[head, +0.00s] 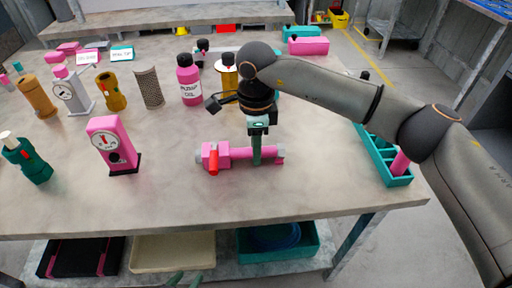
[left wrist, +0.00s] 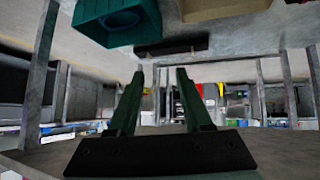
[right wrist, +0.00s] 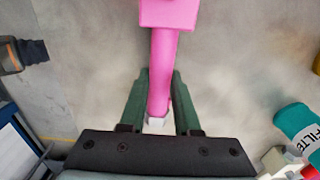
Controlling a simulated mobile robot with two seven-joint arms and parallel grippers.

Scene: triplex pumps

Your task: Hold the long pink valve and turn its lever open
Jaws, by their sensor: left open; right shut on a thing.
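The long pink valve (head: 240,153) lies across the front middle of the table, its grey collar at the right end. Its red lever (head: 213,160) is at the left end and points toward the table's front edge. My right gripper (head: 257,162) comes down from above and is shut on the valve's pipe near the right end. In the right wrist view the pink pipe (right wrist: 161,75) runs between the fingers; the lever is out of that view. My left gripper (head: 184,280) is open and empty, low in front of the table; its spread fingers (left wrist: 160,75) show in the left wrist view.
A pink gauge block (head: 112,145) stands left of the valve and a green bottle-like part (head: 27,160) further left. A pink bottle (head: 189,80) stands behind. A teal divided tray (head: 398,180) is at the right. The table front (head: 180,205) is clear.

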